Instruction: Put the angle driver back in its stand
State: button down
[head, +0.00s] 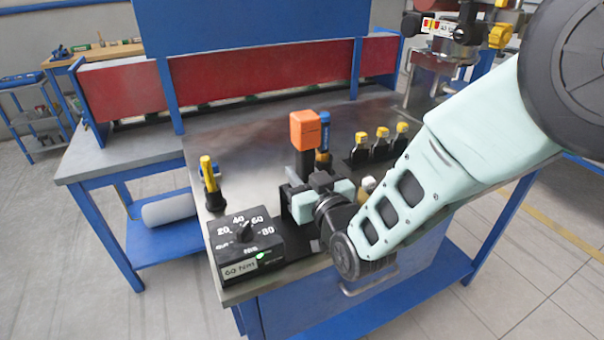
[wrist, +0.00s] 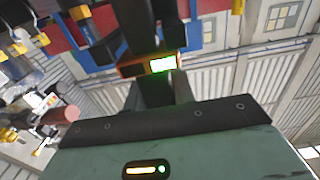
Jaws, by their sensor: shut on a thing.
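The angle driver has an orange block (head: 305,130) on top of a black upright body (head: 306,162). My gripper (head: 316,192) is shut on the driver, low on its body in the head view. In the wrist view the driver's orange part (wrist: 130,70) with a lit green display shows beyond my gripper's housing. A black upright bracket (head: 285,208), which looks like the stand, is close beside my gripper at the bench's front. My gripper hides the driver's lower end, so I cannot tell whether it touches the stand.
A black dial box (head: 248,250) with a green light and a 60 Nm label stands at the front left corner. A yellow-topped tool (head: 208,175) stands behind it. A blue-handled tool (head: 325,125) and several yellow-capped items (head: 380,147) stand behind my gripper.

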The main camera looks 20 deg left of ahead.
jog(key=shift+f+b, duration=0.3)
jog(key=shift+b, duration=0.2)
dwell(0.3)
jog(key=c, duration=1.1)
grip_release()
jog(key=shift+f, duration=0.35)
jog(key=s+d+g+h+b, duration=0.1)
jog(key=s+d+g+h, duration=0.3)
jog(key=s+d, duration=0.3)
jog(key=s+d+m+g+h+b, duration=0.1)
jog(key=s+d+g+h, duration=0.2)
jog(key=s+d, duration=0.5)
jog(key=s+d+m+g+h+b, duration=0.1)
jog(key=s+d+g+h, duration=0.3)
jog(key=d, duration=1.6)
jog(key=shift+s+d+f+g+h+b, duration=0.15)
jog(key=shift+s+h, duration=0.2)
jog(key=shift+s, duration=0.4)
jog(key=shift+s+d+f+g+h+b, duration=0.15)
jog(key=shift+s+h, duration=0.25)
jog(key=shift+s, duration=0.35)
jog(key=shift+s+d+f+h+b, duration=0.15)
jog(key=shift+s+h, duration=0.2)
jog(key=shift+s, duration=0.4)
